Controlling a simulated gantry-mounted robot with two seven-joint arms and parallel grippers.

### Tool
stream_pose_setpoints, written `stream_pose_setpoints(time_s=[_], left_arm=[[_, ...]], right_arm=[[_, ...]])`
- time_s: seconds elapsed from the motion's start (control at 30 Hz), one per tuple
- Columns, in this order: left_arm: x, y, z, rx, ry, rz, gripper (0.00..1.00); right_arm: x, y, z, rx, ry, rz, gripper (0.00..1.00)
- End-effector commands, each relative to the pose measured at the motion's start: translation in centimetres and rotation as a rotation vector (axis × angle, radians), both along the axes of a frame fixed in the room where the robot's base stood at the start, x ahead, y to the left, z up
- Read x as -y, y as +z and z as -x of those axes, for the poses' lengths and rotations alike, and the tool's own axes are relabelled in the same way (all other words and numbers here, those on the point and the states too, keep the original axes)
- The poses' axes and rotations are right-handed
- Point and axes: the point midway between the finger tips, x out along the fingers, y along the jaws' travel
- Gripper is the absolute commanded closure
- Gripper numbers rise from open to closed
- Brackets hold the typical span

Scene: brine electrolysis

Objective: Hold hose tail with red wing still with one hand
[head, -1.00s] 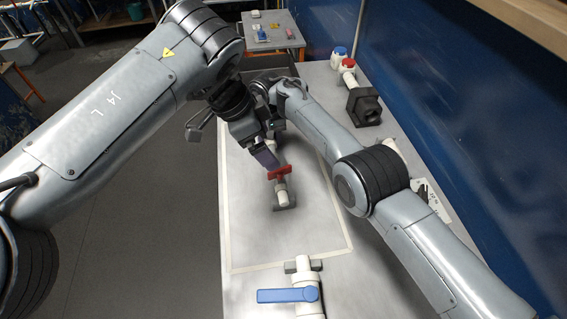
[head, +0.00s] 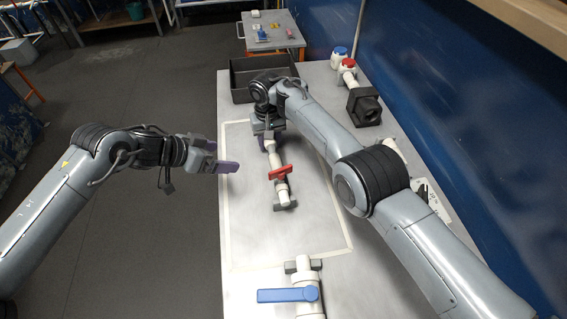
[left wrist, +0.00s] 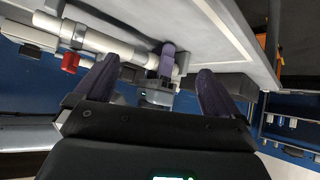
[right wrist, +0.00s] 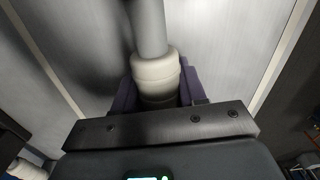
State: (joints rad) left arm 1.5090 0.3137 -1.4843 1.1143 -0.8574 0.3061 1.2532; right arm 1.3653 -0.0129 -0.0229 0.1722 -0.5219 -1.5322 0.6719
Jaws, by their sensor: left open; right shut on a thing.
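The hose tail with red wing (head: 275,154) is a white pipe lying along the table, with a red wing handle (head: 280,173) near its front end and a grey block under that end. It also shows in the left wrist view (left wrist: 110,45). My right gripper (head: 268,142) is shut around the pipe's far end. In the right wrist view its purple fingers hold a pale collar (right wrist: 156,78) on both sides. My left gripper (head: 226,158) is open and empty, left of the pipe and apart from it, by the table's left edge.
A blue-handled white valve (head: 288,295) stands at the table's front. A black tray (head: 240,93) is at the back left. Bare tabletop lies left of the pipe.

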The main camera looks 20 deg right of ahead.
Motion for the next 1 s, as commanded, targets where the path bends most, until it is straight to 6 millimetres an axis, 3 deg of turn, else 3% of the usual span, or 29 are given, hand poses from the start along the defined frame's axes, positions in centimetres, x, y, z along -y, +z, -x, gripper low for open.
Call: stream_pose_setpoints(time_s=[0.4,0.7,1.0], left_arm=[[-6.8,-3.9,-3.0,-0.002,0.272,0.113,0.03],[-11.4,-6.5,-4.0,0.028,0.438,0.159,0.03],[-13.5,-8.4,-4.1,0.077,0.517,0.162,0.03]], right_arm=[[0.0,0.1,0.0,0.001,0.0,0.0,1.0],[0.0,0.1,0.0,0.001,0.0,0.0,1.0],[0.0,0.1,0.0,0.001,0.0,0.0,1.0]])
